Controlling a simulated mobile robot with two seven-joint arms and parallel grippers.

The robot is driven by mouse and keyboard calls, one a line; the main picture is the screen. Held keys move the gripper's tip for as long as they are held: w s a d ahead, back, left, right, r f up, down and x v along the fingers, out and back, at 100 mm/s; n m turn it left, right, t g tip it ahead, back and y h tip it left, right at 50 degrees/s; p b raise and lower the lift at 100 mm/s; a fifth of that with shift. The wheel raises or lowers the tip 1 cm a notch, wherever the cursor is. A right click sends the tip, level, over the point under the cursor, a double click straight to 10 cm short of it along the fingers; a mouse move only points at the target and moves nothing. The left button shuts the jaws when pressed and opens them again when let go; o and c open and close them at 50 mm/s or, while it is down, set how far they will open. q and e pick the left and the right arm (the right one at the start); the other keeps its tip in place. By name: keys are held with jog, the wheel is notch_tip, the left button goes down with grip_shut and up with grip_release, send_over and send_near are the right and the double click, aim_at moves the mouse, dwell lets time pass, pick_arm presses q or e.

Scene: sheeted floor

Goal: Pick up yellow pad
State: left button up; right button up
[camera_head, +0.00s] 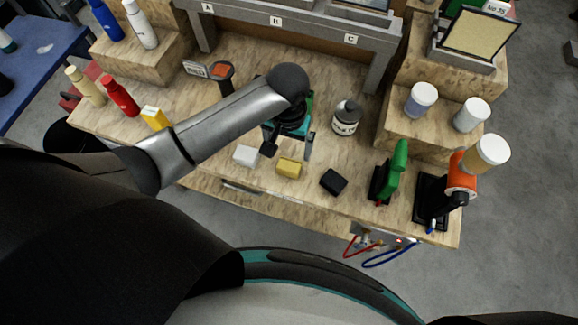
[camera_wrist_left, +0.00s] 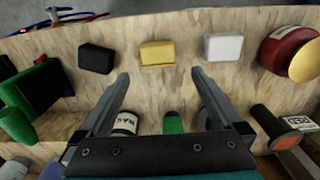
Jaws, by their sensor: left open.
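The yellow pad (camera_head: 289,168) is a small block lying on the wooden workbench, between a white pad (camera_head: 246,156) and a black pad (camera_head: 333,182). In the left wrist view the yellow pad (camera_wrist_left: 157,54) lies beyond the fingertips, roughly centred between them, with the black pad (camera_wrist_left: 97,58) on its left and the white pad (camera_wrist_left: 223,47) on its right. My left gripper (camera_head: 289,146) is open and empty, just behind the yellow pad in the head view. Its two fingers (camera_wrist_left: 160,75) show apart in the wrist view. My right gripper is not seen.
A green-handled tool (camera_head: 393,172) and an orange and black tool (camera_head: 459,180) stand at the bench's right. A white-labelled jar (camera_head: 346,118) stands behind the pads. Bare wood surrounds the pads.

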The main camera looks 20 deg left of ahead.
aim_at(289, 165)
pick_arm(q)
jog(key=f, duration=0.4)
jog(key=f+b, duration=0.1)
jog(key=f, duration=0.3)
jog(key=shift+s+d, duration=0.2)
jog(key=shift+r, duration=0.1)
jog(key=c, duration=1.4)
notch_tip(289, 165, up, 20)
jog(key=p, duration=0.3)
jog(key=shift+c, duration=0.2)
